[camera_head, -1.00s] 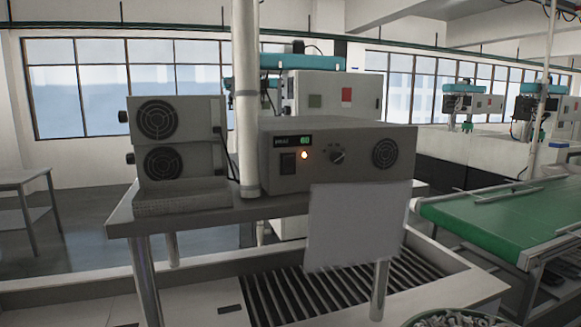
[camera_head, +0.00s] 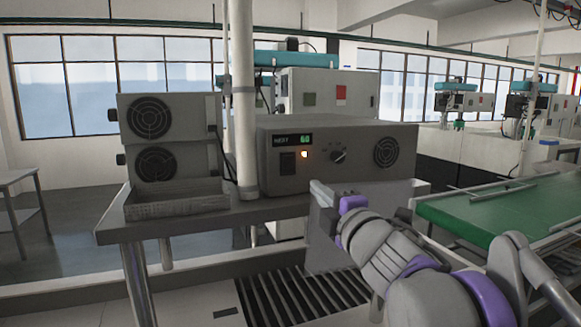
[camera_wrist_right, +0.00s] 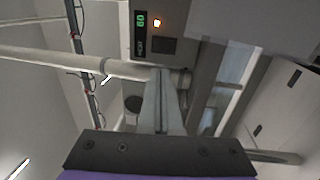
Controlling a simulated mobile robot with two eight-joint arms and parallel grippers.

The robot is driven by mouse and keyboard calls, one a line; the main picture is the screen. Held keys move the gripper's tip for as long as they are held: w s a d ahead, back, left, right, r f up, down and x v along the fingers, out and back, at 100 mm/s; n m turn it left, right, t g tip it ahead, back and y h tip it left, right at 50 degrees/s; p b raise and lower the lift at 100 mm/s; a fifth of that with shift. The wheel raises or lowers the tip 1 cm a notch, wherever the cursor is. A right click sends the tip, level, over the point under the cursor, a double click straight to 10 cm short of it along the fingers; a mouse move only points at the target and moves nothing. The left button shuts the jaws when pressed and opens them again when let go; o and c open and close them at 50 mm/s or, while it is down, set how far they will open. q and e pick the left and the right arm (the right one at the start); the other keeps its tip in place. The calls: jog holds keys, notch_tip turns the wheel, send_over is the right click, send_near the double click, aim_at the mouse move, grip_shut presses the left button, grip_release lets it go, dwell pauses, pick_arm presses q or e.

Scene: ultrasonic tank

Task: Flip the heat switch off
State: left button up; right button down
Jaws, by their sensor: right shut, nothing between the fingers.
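The heat control box (camera_head: 345,140) is a grey unit on the metal shelf. The heat switch (camera_head: 288,162) is a dark rocker on its front, below a display (camera_head: 292,139) reading a green 60. An orange light (camera_head: 304,154) beside the switch is lit. My right gripper (camera_head: 318,188) is shut and empty, below and to the right of the switch, apart from it. In the right wrist view the shut fingers (camera_wrist_right: 161,76) point toward the dark switch (camera_wrist_right: 163,46). Which way the rocker is tipped cannot be told. My left gripper is not in view.
A knob (camera_head: 338,156) and fan grille (camera_head: 388,152) are right of the light. A white pole (camera_head: 243,100) stands at the box's left edge. Stacked fan units (camera_head: 165,140) are farther left. A light panel (camera_head: 322,235) hangs at the shelf front, partly behind my arm.

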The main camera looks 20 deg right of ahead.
jog(key=shift+r, duration=0.15)
jog(key=p, duration=0.3)
send_near(288, 161)
jog(key=w, duration=0.4)
jog(key=w+r, duration=0.1)
jog(key=w, duration=0.1)
jog(key=shift+d, duration=0.2)
jog(key=shift+w, duration=0.45)
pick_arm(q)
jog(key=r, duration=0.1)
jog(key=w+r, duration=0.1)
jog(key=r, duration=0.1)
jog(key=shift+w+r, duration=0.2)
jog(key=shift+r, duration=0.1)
pick_arm(e)
jog(key=shift+s, duration=0.1)
